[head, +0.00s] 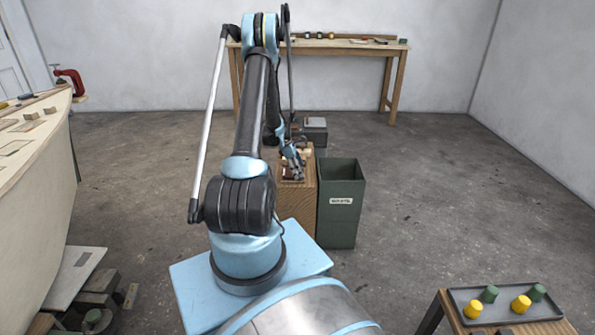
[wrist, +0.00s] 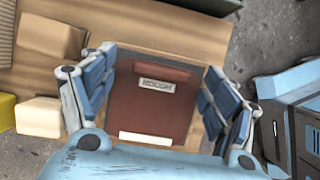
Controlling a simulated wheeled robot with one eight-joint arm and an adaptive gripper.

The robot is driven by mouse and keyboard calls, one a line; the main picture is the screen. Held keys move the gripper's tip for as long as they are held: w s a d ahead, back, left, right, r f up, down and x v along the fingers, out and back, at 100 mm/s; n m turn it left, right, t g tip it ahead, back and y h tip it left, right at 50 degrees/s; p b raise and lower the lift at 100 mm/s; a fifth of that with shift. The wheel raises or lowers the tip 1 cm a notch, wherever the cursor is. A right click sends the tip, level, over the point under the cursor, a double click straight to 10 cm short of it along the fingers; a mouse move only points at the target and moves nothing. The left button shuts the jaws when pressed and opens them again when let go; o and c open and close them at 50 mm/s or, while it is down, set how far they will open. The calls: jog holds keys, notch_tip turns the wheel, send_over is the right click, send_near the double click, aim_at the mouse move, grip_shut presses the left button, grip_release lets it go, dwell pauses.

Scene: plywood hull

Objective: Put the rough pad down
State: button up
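The rough pad (wrist: 150,105) is a reddish-brown block with a label reading "ROUGH" and a pale strip at its near edge. It lies over the wooden top (wrist: 120,32) of a stand, which also shows in the head view (head: 298,210). My gripper (wrist: 158,85) is over the pad, its blue fingers spread to either side of it. Strips of wood seem to show between pad and fingers, so it looks open. In the head view my gripper (head: 292,162) is low over the stand, and the pad is small and partly hidden there.
Pale wooden blocks (wrist: 40,117) lie left of the pad in the wrist view. A green bin (head: 340,205) stands right of the stand. A tray (head: 508,313) with green and yellow pieces is at lower right. The hull (head: 30,185) is at left; a bench (head: 340,46) is behind.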

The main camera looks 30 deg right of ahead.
aim_at(289, 172)
jog(key=o, duration=0.4)
jog(key=a+r+m+t, duration=0.1)
jog(key=a+r, duration=0.7)
jog(key=r, duration=0.3)
jog(key=a+r+m, duration=0.1)
jog(key=a+r, duration=0.6)
jog(key=r, duration=0.5)
jog(key=s+a+r+m+t+y, duration=0.1)
jog(key=s+a+r+m, duration=0.1)
jog(key=s+a+r, duration=0.35)
jog(key=s+a+r+m+t, duration=0.1)
jog(key=s+a+r, duration=0.15)
jog(key=a, duration=0.55)
jog(key=shift+s+a+f+m+t+y, duration=0.25)
jog(key=shift+s+a+f+m+y, duration=0.5)
jog(key=shift+s+a, duration=2.6)
jog(key=shift+s+a+f+m+t+y, duration=0.3)
jog(key=shift+s+a+f+m, duration=0.5)
jog(key=shift+s+a+m, duration=2.35)
jog(key=shift+s+a+f+n+t+y, duration=0.45)
jog(key=shift+s+a, duration=1.6)
jog(key=shift+s, duration=3.05)
